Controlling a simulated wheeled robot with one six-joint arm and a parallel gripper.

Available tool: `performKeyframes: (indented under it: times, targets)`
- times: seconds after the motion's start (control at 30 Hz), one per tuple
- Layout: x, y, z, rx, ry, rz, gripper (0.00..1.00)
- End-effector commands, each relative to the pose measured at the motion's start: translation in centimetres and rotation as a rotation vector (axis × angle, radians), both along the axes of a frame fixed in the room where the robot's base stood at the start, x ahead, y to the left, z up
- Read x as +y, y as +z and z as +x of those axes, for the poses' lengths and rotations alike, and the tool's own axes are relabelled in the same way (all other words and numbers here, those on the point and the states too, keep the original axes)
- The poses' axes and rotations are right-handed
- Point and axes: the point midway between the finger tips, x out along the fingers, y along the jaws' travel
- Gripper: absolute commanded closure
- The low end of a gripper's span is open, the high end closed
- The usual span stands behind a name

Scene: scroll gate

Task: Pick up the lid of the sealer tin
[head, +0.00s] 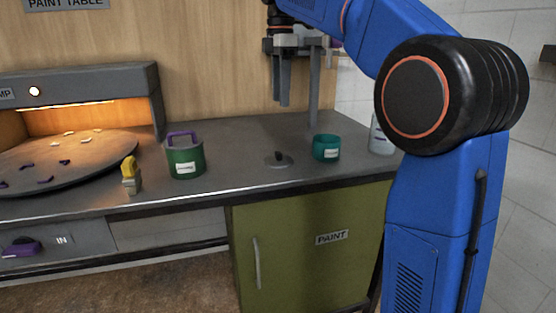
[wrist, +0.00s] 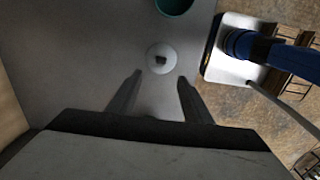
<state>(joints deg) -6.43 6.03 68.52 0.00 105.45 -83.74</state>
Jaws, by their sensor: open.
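A flat grey lid (head: 279,160) with a dark knob lies on the grey counter, just left of a small teal tin (head: 326,147). The tin stands upright and looks open; its label is too small to read. My gripper (head: 281,98) is open and empty, pointing down well above the counter over the lid's area. In the wrist view the lid (wrist: 161,59) lies a little beyond my open fingertips (wrist: 159,79), roughly centred between them. The teal tin (wrist: 174,4) is cut off at the top edge there.
A green tin (head: 185,162) with a purple thing on top stands to the left. A yellow-and-grey brush-like thing (head: 130,178) is near the front edge. A pale bottle (head: 379,137) stands right of the teal tin.

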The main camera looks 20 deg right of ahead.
Motion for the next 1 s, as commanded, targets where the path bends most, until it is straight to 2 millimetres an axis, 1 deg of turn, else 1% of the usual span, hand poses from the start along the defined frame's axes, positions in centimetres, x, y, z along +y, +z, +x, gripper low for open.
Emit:
performKeyframes:
  times: [0.1, 0.5, 0.6, 0.87, 1.0]
  targets:
    - [0.0, -2.2, -0.1, 0.004, -0.001, 0.000, 0.55]
    - [0.0, -9.0, -0.2, 0.003, -0.002, 0.000, 0.55]
    - [0.0, -10.1, -0.1, 0.001, -0.003, 0.000, 0.55]
    - [0.0, -11.7, -0.2, 0.001, -0.003, 0.000, 0.55]
    - [-0.1, -13.6, -0.4, 0.002, -0.003, 0.000, 0.55]
